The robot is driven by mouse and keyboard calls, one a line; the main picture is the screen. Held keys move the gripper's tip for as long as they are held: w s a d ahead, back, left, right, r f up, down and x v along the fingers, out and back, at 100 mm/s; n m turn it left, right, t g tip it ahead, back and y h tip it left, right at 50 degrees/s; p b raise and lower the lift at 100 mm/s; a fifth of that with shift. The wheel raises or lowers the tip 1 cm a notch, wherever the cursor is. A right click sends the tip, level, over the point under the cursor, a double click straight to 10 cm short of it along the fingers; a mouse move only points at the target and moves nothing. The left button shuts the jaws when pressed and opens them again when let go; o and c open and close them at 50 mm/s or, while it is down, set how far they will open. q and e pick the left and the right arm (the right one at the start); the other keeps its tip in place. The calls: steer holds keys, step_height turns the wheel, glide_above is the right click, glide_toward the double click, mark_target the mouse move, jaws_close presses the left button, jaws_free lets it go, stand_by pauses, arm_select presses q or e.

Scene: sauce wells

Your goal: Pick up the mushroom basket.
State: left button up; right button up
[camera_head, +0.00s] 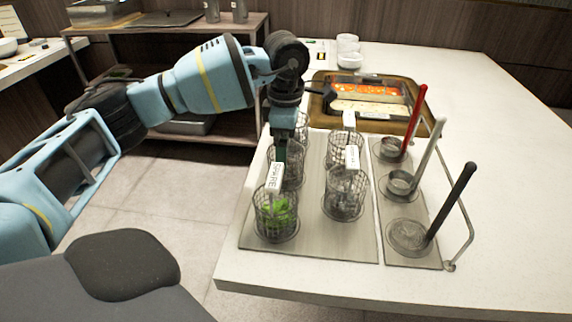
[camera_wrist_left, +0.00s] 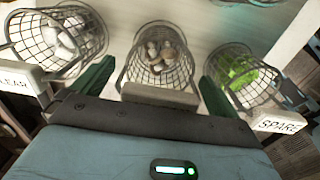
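The mushroom basket (camera_wrist_left: 160,60) is a wire mesh basket with brown and pale mushrooms in it. It shows in the middle of the left wrist view, with a blank-looking handle tag (camera_wrist_left: 158,96) nearest me. My left gripper (camera_wrist_left: 155,88) is open, one green finger on each side of this tag and apart from it. In the head view my left gripper (camera_head: 287,150) points down over the middle basket (camera_head: 290,176) of the left column and partly hides it. Whether the fingers touch the basket cannot be told. My right gripper is not in view.
A basket with green contents (camera_head: 275,215), tagged SPARE, stands close in front. A basket of pale contents (camera_wrist_left: 58,40) stands on the other side. More mesh baskets (camera_head: 345,195) stand to the right, then ladles with red, white and black handles (camera_head: 455,205). A food tray (camera_head: 418,108) lies behind.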

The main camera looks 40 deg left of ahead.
arm_select(q)
steer(key=c, duration=1)
steer(key=shift+r, duration=0.1)
steer(key=shift+c, duration=0.2)
step_height(320, 180, up, 10)
steer(key=shift+p, duration=0.55)
